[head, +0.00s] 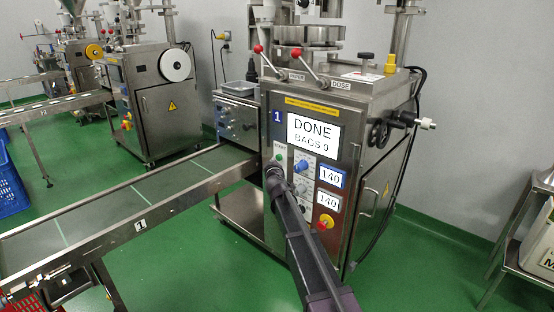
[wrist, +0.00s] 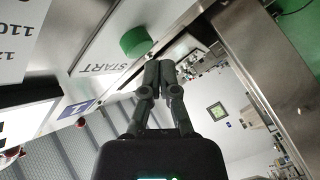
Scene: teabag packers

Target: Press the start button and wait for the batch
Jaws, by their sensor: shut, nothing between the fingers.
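The packing machine numbered 1 (head: 268,136) has a screen (head: 313,135) that reads DONE, with a BAGS count below that looks like 9. The green start button (head: 279,157) sits on its front panel under the START label. It also shows in the wrist view (wrist: 136,42), round and standing out from the panel. My gripper (head: 272,168) reaches up to the panel just below and left of the button. In the wrist view my gripper (wrist: 158,65) has its two fingers together and empty, beside the button. A small gap shows there; I cannot tell the depth.
Red-tipped DOSE and second levers (head: 296,50) stand on top. Conveyor 1 (head: 130,195) runs left. Green floor is clear at front right.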

